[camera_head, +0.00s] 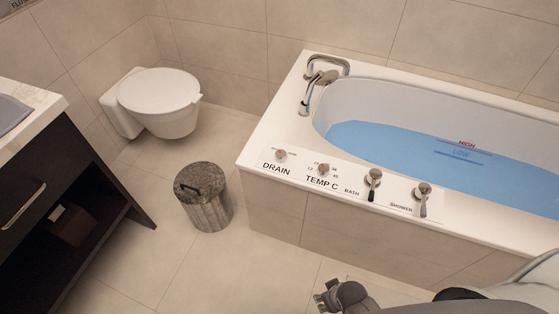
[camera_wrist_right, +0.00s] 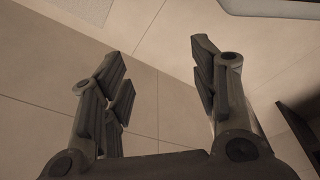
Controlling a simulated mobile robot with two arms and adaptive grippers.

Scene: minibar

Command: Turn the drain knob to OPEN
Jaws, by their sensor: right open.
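My right gripper (camera_head: 326,296) is low at the bottom of the head view, in front of the tub's tiled side and well apart from the knob. In the right wrist view it (camera_wrist_right: 160,85) is open and empty, with the tiled floor behind its fingers. My left gripper is not in view.
The bathtub (camera_head: 262,150) holds blue water with HIGH and LOW marks. A temperature knob (camera_head: 323,169), bath lever (camera_head: 373,182) and shower lever (camera_head: 423,196) stand right of the drain knob. A bin (camera_head: 207,212), toilet (camera_head: 160,95) and dark cabinet (camera_head: 95,170) are to the left. Floor between is clear.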

